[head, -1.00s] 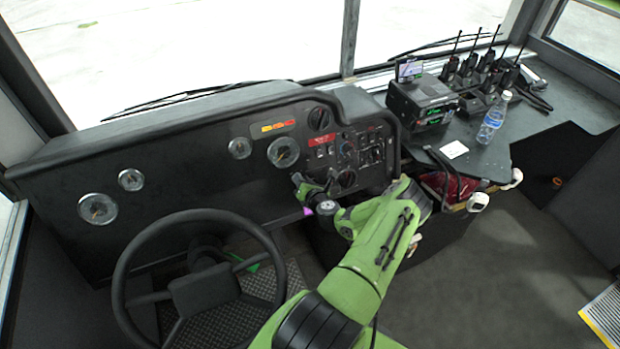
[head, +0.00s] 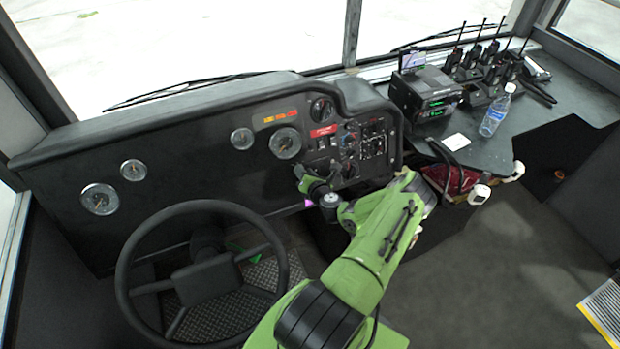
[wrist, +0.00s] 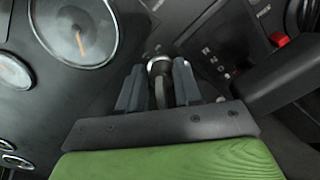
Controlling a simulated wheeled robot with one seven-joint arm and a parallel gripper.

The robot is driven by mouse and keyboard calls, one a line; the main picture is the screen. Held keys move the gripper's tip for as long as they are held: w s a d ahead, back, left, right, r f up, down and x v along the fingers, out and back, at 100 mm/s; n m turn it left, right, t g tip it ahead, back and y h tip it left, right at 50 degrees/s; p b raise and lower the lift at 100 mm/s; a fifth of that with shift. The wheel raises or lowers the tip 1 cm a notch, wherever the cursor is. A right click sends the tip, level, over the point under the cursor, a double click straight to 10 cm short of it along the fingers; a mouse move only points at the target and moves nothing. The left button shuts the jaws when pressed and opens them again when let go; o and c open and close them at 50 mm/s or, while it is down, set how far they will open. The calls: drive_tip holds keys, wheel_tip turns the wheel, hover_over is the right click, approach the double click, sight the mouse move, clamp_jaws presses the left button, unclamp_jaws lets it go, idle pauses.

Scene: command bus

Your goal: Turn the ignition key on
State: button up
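The ignition switch (wrist: 159,66) is a round metal-rimmed cylinder on the dark dashboard, at the upper middle of the wrist view. A narrow greyish piece, likely the key (wrist: 159,96), shows in front of it. My gripper (wrist: 158,82) has its two dark fingers on either side of this piece, with gaps between it and the fingers. I see no firm contact. In the head view my gripper (head: 306,180) is at the dashboard's lower edge, right of the steering wheel, and hides the ignition there.
The steering wheel (head: 203,275) stands left of my arm. A large gauge (wrist: 78,30) is left of the fingers. At the right of the wrist view are a red switch (wrist: 279,39) and a dark bar-like part. A radio (head: 425,95) and a bottle (head: 495,112) are on the right shelf.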

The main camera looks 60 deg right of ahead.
drive_tip(key=p+v, duration=0.1)
drive_tip(key=v, duration=1.4)
drive_tip(key=shift+s, duration=0.15)
